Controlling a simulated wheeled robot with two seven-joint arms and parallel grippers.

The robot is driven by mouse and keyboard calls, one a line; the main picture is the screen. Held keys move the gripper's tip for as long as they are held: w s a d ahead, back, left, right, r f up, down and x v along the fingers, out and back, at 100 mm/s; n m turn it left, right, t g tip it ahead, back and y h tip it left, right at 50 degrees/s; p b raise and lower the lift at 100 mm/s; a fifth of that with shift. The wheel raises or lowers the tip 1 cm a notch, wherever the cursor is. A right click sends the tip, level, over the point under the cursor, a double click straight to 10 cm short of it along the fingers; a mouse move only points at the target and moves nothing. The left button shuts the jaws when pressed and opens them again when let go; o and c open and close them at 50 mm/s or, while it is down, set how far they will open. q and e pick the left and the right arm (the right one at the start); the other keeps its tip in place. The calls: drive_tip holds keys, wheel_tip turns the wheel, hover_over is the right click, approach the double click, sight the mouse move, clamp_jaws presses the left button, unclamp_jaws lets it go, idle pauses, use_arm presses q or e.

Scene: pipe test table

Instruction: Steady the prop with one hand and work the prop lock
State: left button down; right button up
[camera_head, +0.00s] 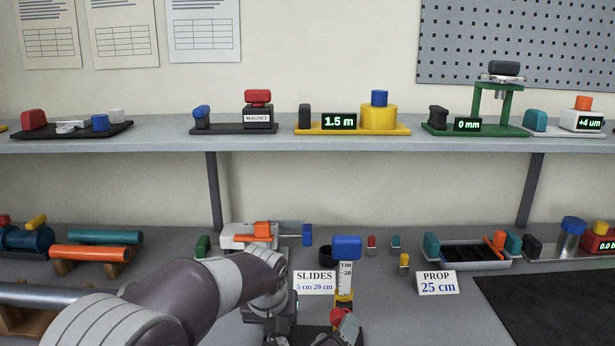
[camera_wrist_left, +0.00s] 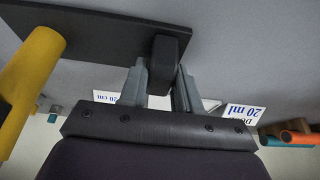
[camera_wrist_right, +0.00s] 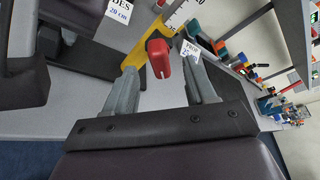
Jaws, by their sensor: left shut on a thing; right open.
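The prop is a yellow post (camera_head: 344,297) with a white scale (camera_head: 345,276) and a blue block (camera_head: 346,247) on top. A red knob (camera_head: 338,316) sits low on it. My left gripper (camera_wrist_left: 162,68) is shut on a black block (camera_wrist_left: 165,50) on the prop's dark base plate (camera_wrist_left: 95,28), beside the yellow post. My right gripper (camera_wrist_right: 158,65) is open, with the red knob (camera_wrist_right: 158,60) between or just beyond its fingertips; contact cannot be told. My left arm hides part of the base in the head view.
A "PROP 25 cm" card (camera_head: 437,283) stands right of the post and a "SLIDES" card (camera_head: 314,282) left of it. A black cup (camera_head: 326,258) and small coloured pegs stand behind. A shelf (camera_head: 280,139) with several fixtures runs above. A dark mat (camera_head: 560,308) lies clear at right.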

drive_tip(key=shift+x, duration=1.95)
clamp_jaws()
drive_tip(key=m+y, duration=0.1)
drive_tip(key=m, duration=0.2)
drive_tip(key=shift+d+r+y, duration=0.15)
drive_tip(key=shift+y, duration=0.25)
drive_tip(key=shift+d+m+g+y, duration=0.15)
drive_tip(key=shift+m+g+y, duration=0.15)
drive_tip(key=shift+m+y, duration=0.8)
drive_tip(key=shift+m, duration=0.4)
drive_tip(key=shift+c, duration=1.8)
unclamp_jaws()
drive_tip(key=o, duration=0.4)
